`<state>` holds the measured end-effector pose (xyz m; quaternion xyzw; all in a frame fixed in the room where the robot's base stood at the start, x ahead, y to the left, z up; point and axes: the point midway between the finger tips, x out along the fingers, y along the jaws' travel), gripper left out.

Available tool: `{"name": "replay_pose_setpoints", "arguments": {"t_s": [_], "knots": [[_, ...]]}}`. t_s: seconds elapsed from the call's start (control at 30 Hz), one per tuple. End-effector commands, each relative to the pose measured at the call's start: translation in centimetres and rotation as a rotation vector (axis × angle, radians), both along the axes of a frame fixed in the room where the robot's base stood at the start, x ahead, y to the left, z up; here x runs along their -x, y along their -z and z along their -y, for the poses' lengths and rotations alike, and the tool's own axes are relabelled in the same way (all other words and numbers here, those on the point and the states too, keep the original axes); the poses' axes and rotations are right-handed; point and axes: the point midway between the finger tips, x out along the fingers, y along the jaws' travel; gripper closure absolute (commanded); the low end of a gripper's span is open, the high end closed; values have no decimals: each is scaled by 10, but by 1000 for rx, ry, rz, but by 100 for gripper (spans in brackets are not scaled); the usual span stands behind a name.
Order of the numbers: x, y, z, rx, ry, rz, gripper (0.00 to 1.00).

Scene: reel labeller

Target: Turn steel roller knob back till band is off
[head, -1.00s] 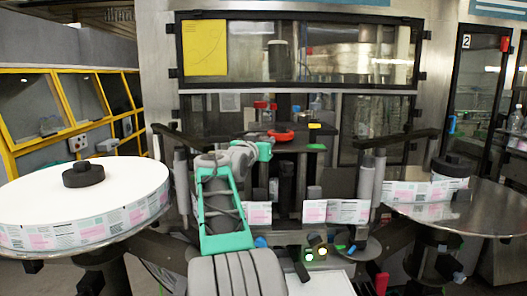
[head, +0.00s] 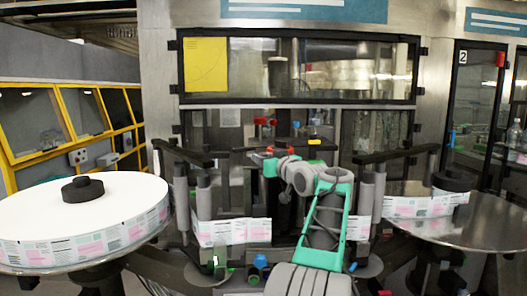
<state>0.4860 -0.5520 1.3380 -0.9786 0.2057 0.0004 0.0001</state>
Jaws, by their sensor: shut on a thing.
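The reel labeller spans the head view. A label band with pink print (head: 232,232) shows low in the middle, left of my arm. A short piece shows again right of my arm. My gripper (head: 269,163), at the green wrist end, is small and partly hidden at the machine's middle, beside a red ring-shaped part (head: 284,151). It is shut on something. The steel roller knob cannot be made out clearly there, and the fingertips are too small to see.
A large white label reel (head: 130,190) with a black hub (head: 82,189) stands at the left. A steel disc (head: 470,222) with a smaller label roll (head: 425,206) stands at the right. Black arms and posts flank the middle. A glass-fronted cabinet (head: 300,65) rises behind.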

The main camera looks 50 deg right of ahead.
Motion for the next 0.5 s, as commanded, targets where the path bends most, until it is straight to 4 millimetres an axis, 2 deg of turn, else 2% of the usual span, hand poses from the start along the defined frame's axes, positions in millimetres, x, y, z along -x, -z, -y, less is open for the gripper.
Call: {"name": "replay_pose_setpoints", "arguments": {"t_s": [0.5], "knots": [[-1,-1,0,1,-87,3,100]]}}
